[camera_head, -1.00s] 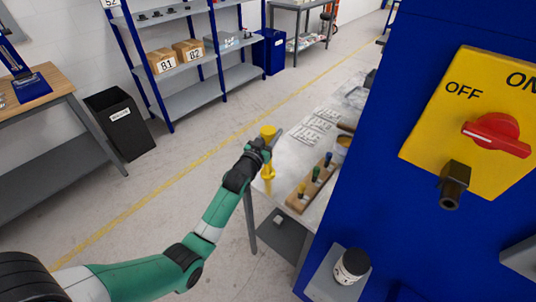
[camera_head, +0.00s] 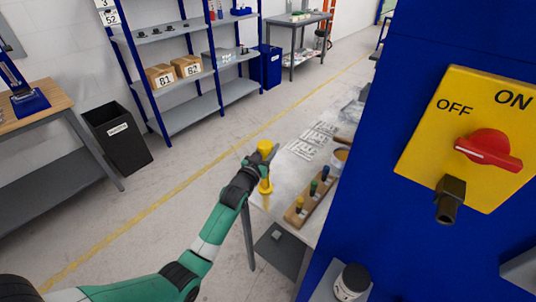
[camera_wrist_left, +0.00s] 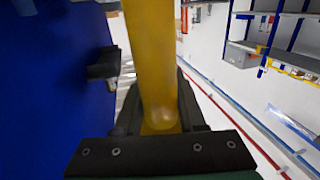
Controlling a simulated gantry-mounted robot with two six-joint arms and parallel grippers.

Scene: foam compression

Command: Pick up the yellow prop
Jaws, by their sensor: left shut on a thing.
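The yellow prop (camera_head: 265,147) is an upright post with a wider rounded top and a flared lower end, at the left edge of the metal workbench in the head view. My left gripper (camera_head: 262,164) is shut on its middle. In the left wrist view the yellow prop (camera_wrist_left: 150,60) runs up between the dark fingers of my gripper (camera_wrist_left: 160,105). I cannot tell whether its lower end touches the bench. My right gripper is not in view.
The workbench (camera_head: 283,182) carries a wooden block (camera_head: 306,207) with several coloured-handled tools and white cut-out pieces (camera_head: 305,148). A blue cabinet (camera_head: 400,220) with a red switch (camera_head: 488,148) stands close on the right. Open floor lies to the left.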

